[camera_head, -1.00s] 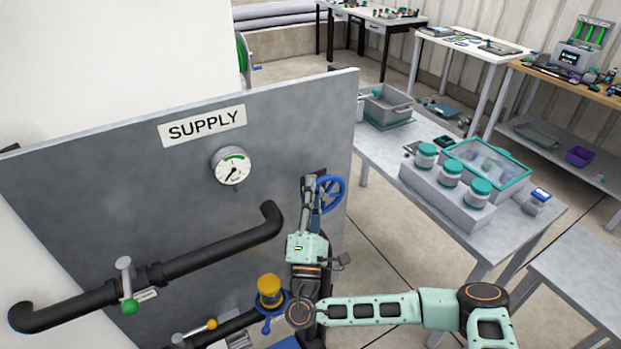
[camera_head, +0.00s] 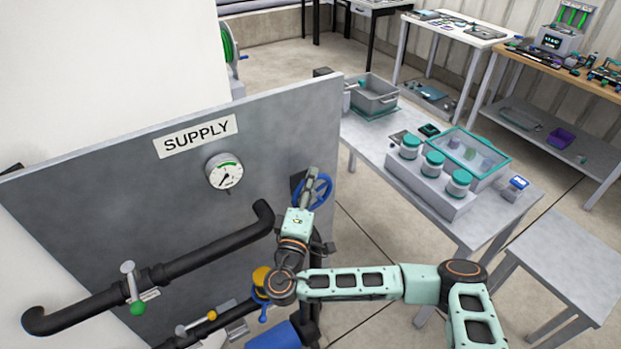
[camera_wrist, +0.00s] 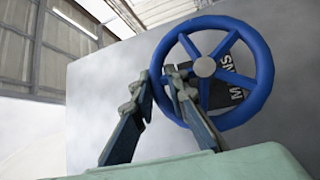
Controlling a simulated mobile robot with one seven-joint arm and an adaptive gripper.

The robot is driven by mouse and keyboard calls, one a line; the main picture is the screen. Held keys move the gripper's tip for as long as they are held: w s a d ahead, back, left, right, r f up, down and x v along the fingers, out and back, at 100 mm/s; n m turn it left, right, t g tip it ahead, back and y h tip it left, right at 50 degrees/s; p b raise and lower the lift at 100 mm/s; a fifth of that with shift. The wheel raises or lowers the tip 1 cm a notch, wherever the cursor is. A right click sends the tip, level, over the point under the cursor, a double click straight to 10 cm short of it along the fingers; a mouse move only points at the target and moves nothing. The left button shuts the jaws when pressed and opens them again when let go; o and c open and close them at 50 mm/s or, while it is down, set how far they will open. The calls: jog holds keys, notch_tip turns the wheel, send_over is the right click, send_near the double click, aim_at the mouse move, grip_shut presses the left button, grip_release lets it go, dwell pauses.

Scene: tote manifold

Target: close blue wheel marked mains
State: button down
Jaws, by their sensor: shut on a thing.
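The blue wheel (camera_head: 318,190) is mounted near the right edge of the grey SUPPLY panel. In the wrist view the blue wheel (camera_wrist: 264,62) has several spokes, and a dark plate marked MAINS (camera_wrist: 232,90) shows behind it, tilted. My gripper (camera_head: 306,200) is at the wheel's left side. In the wrist view my gripper (camera_wrist: 160,82) has its fingertips at the left part of the rim, and it is shut on the rim. The exact contact is partly hidden by the fingers.
The grey panel (camera_head: 100,220) carries a round gauge (camera_head: 223,172), a black pipe with a green-knobbed lever (camera_head: 137,307), and a yellow-knobbed lever (camera_head: 211,315) below. A table with white jars (camera_head: 433,164) and a grey bin (camera_head: 373,98) stands to the right.

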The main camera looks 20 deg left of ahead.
jog(key=shift+a+r, duration=0.15)
jog(key=shift+r, duration=0.3)
jog(key=c, duration=2.1)
grip_release()
jog(key=shift+o, duration=0.7)
jog(key=shift+f, duration=0.2)
